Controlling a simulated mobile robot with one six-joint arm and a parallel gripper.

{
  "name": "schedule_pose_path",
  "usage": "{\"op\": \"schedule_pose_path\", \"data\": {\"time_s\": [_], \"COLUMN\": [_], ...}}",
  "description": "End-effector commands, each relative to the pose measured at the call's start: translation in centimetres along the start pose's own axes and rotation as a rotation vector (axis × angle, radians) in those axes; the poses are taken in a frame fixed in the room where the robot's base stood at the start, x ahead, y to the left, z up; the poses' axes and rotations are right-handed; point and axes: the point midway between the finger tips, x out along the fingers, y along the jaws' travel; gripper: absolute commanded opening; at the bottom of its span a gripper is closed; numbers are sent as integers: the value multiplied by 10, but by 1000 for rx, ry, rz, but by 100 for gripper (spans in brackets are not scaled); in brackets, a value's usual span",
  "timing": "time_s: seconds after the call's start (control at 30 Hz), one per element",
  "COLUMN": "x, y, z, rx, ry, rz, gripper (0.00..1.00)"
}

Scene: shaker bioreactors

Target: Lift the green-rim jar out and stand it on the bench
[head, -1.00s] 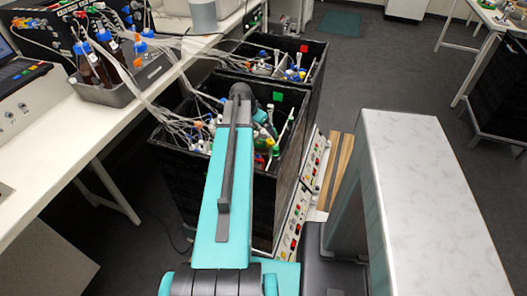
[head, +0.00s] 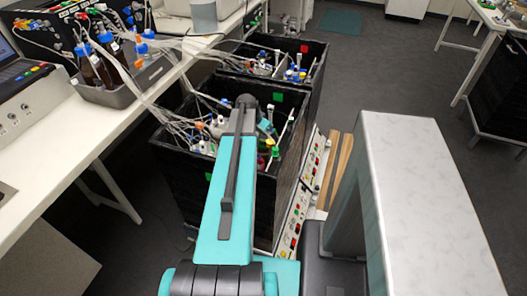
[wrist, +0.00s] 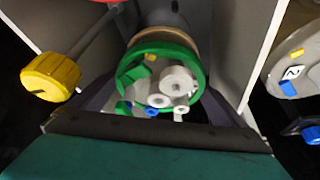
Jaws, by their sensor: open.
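The green-rim jar (wrist: 160,72) shows near the top middle of the wrist view, with white, blue and yellow ports on its lid. It stands inside the black shaker box (head: 180,170), between light grey panels. My gripper (wrist: 158,98) is open, and the jar's rim lies beyond and between its dark fingers. I cannot tell whether they touch it. In the head view my arm reaches into the box and hides the gripper and most of the jar.
A yellow-capped part (wrist: 50,76) is left of the jar, and another lid with a white label (wrist: 296,68) is to the right. Tubes run from the box to the bench (head: 60,140), where brown bottles stand in a grey tray (head: 125,98). A second box (head: 318,75) stands behind.

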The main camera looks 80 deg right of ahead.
Motion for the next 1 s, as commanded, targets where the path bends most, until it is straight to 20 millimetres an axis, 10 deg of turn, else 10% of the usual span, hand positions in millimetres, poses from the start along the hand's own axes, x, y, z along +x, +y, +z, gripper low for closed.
{"op": "schedule_pose_path", "data": {"time_s": [0.37,0.67,1.0], "x": [0,0,-2], "y": [0,0,0], "z": [0,0,-2], "rx": [1,1,1], "ry": [0,-1,2], "rz": [0,1,-1], "gripper": [96,51,51]}}
